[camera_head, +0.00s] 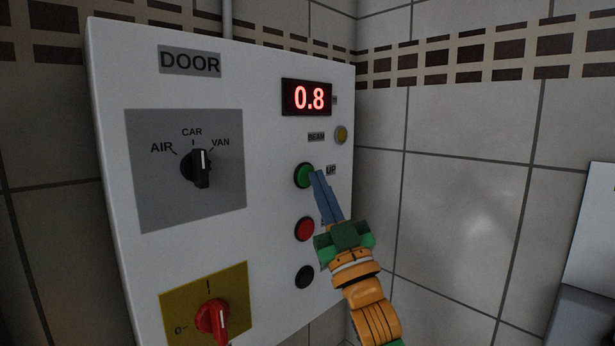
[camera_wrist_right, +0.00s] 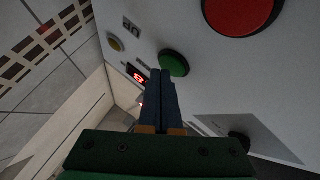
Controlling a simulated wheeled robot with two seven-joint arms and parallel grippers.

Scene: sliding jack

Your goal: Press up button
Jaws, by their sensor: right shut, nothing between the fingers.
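The green UP button (camera_head: 303,175) is on the white control panel (camera_head: 275,150), beside the UP label (camera_head: 331,170). My right gripper (camera_head: 316,175) is shut and empty, with its blue fingertips at the right edge of the green button in the head view. In the right wrist view the shut fingers (camera_wrist_right: 161,72) end just below the green button (camera_wrist_right: 173,63). I cannot tell whether they touch it. My left gripper is not in view.
A red button (camera_head: 305,229) and a black button (camera_head: 304,277) sit below the green one. The display (camera_head: 307,97) reads 0.8. A selector knob (camera_head: 197,168) and a red switch (camera_head: 213,318) are on the left. Tiled wall (camera_head: 450,190) stands at the right.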

